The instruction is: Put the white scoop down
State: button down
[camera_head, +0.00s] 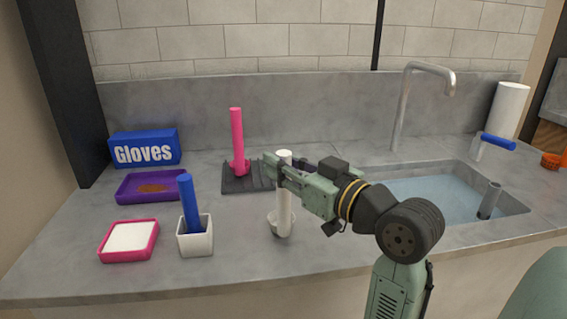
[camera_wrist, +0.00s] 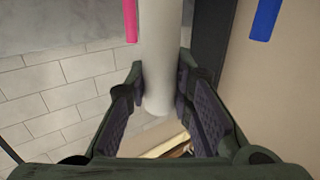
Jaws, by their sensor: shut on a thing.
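The white scoop (camera_head: 284,205) is upright in my gripper (camera_head: 278,168), in front of the dark ribbed mat. My gripper is shut around its shaft near the top. Its wider lower end is near the grey counter (camera_head: 340,240); I cannot tell whether it touches. In the wrist view the white shaft (camera_wrist: 160,60) runs between the two fingers of my gripper (camera_wrist: 165,105).
A pink tool (camera_head: 237,140) stands on the dark ribbed mat (camera_head: 240,184). At left are a blue gloves box (camera_head: 145,149), a purple tray (camera_head: 130,197), a pink-rimmed tray (camera_head: 105,250) and a white cup (camera_head: 195,244) with a blue stick (camera_head: 188,200). The water-filled sink (camera_head: 515,205) lies right.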

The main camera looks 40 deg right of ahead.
jog(key=shift+f, duration=0.15)
jog(key=c, duration=1.4)
grip_release()
jog(key=s+b, duration=0.1)
jog(key=s, duration=1.1)
jog(key=shift+d+r+b, duration=0.2)
jog(key=shift+b, duration=0.15)
